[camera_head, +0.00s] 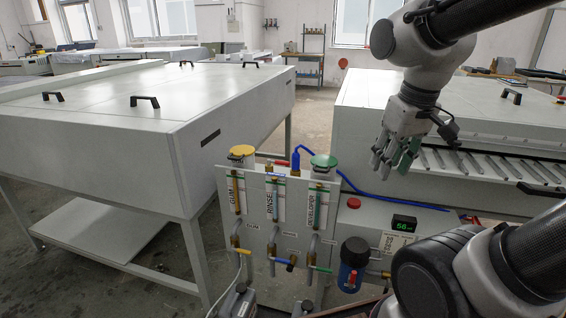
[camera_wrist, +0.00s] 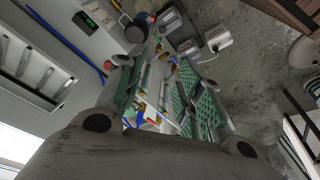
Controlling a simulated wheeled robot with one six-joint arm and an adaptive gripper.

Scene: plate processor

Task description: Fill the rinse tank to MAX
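The rinse tank's sight tube (camera_head: 275,205) stands in the middle of the white panel, between the GUM tube (camera_head: 236,195) and the DEVELOPER tube (camera_head: 317,208). Its liquid level is too small to read. A blue-handled valve (camera_head: 290,264) sits below it. A blue upright fitting (camera_head: 295,161) with a blue hose stands behind the panel top. My gripper (camera_head: 392,165) hangs in the air to the right of and above the panel, touching nothing. In the wrist view my gripper (camera_wrist: 160,78) shows its green-padded fingers apart, with the panel visible between them and nothing held.
A yellow cap (camera_head: 242,151) and a green cap (camera_head: 323,160) top the panel's ends. A red button (camera_head: 353,203), a lit display (camera_head: 404,223) and a blue filter housing (camera_head: 351,278) are at right. A large white table (camera_head: 120,140) stands left; the slatted machine (camera_head: 470,165) stands behind my gripper.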

